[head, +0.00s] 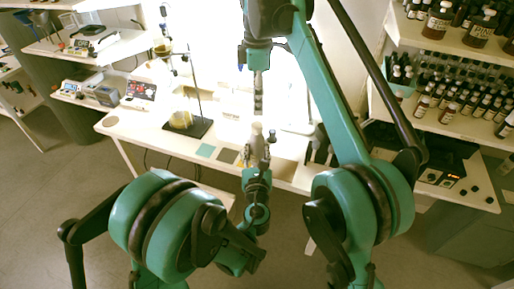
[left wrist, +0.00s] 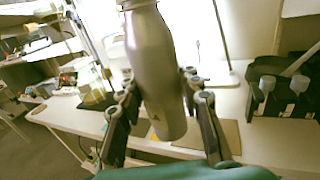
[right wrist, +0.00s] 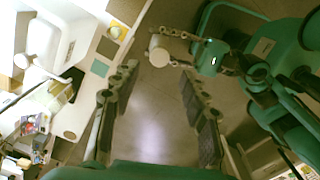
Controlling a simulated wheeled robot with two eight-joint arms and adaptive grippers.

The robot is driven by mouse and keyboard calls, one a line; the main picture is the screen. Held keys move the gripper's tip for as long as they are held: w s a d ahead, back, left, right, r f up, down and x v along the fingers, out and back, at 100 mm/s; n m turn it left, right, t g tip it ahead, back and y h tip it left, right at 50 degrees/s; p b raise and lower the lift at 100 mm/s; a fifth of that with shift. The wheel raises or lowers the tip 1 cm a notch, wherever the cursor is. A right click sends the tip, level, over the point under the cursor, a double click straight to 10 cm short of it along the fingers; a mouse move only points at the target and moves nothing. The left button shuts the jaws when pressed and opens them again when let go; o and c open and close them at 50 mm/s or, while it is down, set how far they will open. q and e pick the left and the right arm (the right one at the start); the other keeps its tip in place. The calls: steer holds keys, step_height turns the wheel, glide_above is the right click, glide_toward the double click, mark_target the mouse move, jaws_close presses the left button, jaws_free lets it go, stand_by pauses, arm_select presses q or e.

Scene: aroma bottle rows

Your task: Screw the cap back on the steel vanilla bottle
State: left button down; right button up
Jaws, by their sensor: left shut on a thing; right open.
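The steel bottle (left wrist: 155,80) is upright, slightly tilted in the left wrist view, between the fingers of my left gripper (left wrist: 160,100), which is shut on it. In the head view the bottle (head: 257,130) stands above my left gripper (head: 257,160) at the table's front edge. The right wrist view shows its pale round top (right wrist: 158,50) from above; I cannot tell whether a cap sits on it. My right gripper (head: 258,105) is above the bottle, pointing down. Its fingers are spread and empty (right wrist: 158,72), apart from the bottle.
A teal mat (head: 205,150) and a brown mat (head: 227,156) lie on the white table (head: 118,125) near its front edge. A stand on a black base (head: 190,128) is behind them. Shelves of dark bottles (head: 450,90) are at the right.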

mark_target(257, 125)
steer(key=shift+a, duration=0.1)
stand_by(0.3)
steer(key=shift+f, duration=4.05)
